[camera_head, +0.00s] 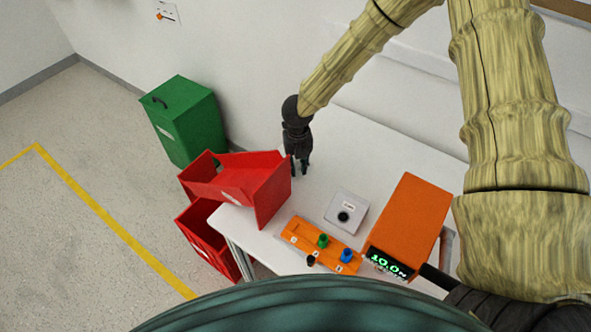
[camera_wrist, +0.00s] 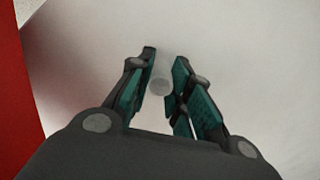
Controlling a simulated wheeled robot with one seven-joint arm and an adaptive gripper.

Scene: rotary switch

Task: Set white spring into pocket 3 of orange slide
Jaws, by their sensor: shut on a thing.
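My gripper (camera_head: 300,170) is over the white table, beside the red bin. The spring is too small to make out in the head view. The orange slide (camera_head: 334,251) lies near the table's front edge, well apart from my gripper. A green piece (camera_head: 322,240) and a blue piece (camera_head: 347,255) stand on it. A small black part (camera_head: 311,260) is at its front edge. White labels on it are too small to read.
A red bin (camera_head: 262,186) stands at the table's left edge, close to my gripper. A grey box with a black knob (camera_head: 346,209) is behind the slide. An orange device (camera_head: 411,217) showing "10.0" is on the right. The table's back area is clear.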

